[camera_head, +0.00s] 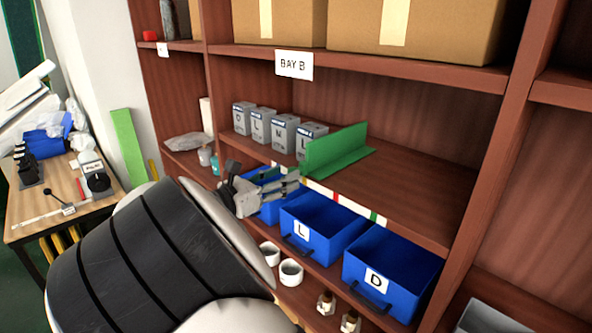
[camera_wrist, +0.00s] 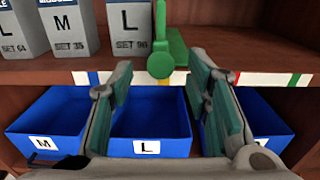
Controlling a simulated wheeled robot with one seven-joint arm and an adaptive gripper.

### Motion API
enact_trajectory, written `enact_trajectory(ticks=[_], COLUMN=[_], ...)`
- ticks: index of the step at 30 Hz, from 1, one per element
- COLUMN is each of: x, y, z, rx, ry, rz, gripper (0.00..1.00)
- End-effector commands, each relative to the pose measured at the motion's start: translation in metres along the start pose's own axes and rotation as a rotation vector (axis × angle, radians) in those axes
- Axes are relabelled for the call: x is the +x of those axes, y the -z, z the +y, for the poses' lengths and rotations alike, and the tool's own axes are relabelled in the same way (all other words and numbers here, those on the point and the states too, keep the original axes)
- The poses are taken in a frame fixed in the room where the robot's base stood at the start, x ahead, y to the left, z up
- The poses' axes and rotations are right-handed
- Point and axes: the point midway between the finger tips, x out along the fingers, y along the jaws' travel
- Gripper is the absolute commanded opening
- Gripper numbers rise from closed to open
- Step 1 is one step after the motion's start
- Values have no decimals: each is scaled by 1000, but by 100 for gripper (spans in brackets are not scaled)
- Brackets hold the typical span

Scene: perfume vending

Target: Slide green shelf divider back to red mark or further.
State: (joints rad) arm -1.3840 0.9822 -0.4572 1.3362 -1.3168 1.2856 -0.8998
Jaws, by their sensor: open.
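The green shelf divider (camera_head: 338,148) stands upright on the middle shelf, just right of a row of grey boxes. Its front end with a round knob (camera_wrist: 160,64) shows in the wrist view above the yellow mark (camera_wrist: 163,81) of the shelf-edge strip. The red mark (camera_wrist: 232,78) lies to the right of the divider in that view, partly behind my right finger. My gripper (camera_head: 292,178) is open in front of the shelf edge. In the wrist view my gripper (camera_wrist: 162,72) has the knob between its fingers in the picture, with gaps on both sides; depth is unclear.
Grey boxes (camera_head: 284,131) stand left of the divider, one close to it. Blue bins (camera_head: 318,245) sit below the shelf edge. The shelf right of the divider (camera_head: 410,185) is bare. An upper shelf (camera_head: 400,66) with cartons hangs above.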

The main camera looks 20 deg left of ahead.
Motion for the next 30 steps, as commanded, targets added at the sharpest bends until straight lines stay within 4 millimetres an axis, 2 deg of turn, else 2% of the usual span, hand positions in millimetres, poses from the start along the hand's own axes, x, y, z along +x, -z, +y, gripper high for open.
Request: enact_trajectory(ticks=[3, 9, 20, 26, 30], x=[20, 39, 44, 43, 43], y=[-1, 0, 0, 0, 0], z=[-1, 0, 0, 0, 0], rx=[1, 0, 1, 1, 1], ry=[2, 1, 0, 0, 0], rz=[0, 1, 1, 1, 1], gripper=[44, 44, 44, 1, 0])
